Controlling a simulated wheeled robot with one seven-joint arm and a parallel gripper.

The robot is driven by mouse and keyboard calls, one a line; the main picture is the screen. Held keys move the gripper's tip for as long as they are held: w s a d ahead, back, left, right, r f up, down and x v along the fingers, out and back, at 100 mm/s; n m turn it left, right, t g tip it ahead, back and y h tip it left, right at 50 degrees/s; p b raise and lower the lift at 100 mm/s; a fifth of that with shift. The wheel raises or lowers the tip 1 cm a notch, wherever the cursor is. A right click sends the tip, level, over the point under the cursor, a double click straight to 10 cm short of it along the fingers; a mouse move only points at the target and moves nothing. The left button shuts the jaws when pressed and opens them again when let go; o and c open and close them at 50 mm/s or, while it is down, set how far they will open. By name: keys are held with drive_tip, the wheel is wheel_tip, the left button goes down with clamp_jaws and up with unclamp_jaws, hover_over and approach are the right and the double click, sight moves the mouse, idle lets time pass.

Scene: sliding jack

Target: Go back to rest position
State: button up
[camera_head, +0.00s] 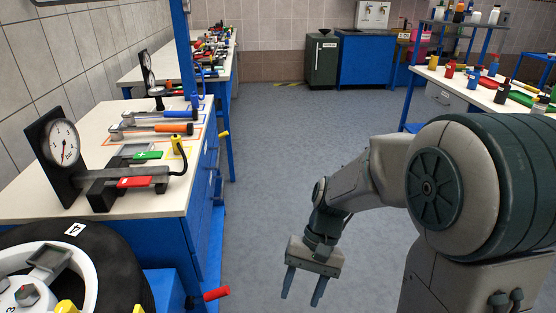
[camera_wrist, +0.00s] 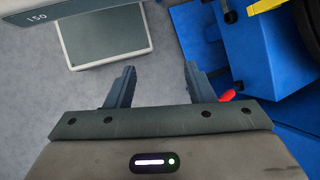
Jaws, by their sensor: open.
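My gripper (camera_head: 304,287) hangs over the open grey floor, right of the blue workbench, with its fingers pointing down. Its two blue-grey fingers are apart and nothing is between them. In the wrist view my gripper (camera_wrist: 160,85) also shows open and empty, with bare floor between the fingertips. My arm reaches in from the right side of the head view, bent at the elbow.
A wheel (camera_head: 120,262) and red handle (camera_head: 217,294) are near front left. A loaded table (camera_head: 455,92) stands right. The middle floor (camera_head: 280,140) is clear.

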drive_tip(key=s+d+r+t+h+p, duration=0.1)
drive_tip(key=d+r+t+p, duration=0.2)
drive_tip(key=r, duration=0.5)
drive_tip(key=s+d+r+n+t+h+p, duration=0.1)
drive_tip(key=s+d+r+t+h+p, duration=0.1)
drive_tip(key=d+r+t+p, duration=0.2)
drive_tip(key=d+r, duration=0.3)
drive_tip(key=r, duration=0.1)
drive_tip(key=shift+s+r+t, duration=0.15)
drive_tip(key=shift+s+t, duration=0.15)
drive_tip(key=shift+t, duration=0.1)
drive_tip(key=shift+c, duration=1.4)
drive_tip(key=shift+a, duration=0.15)
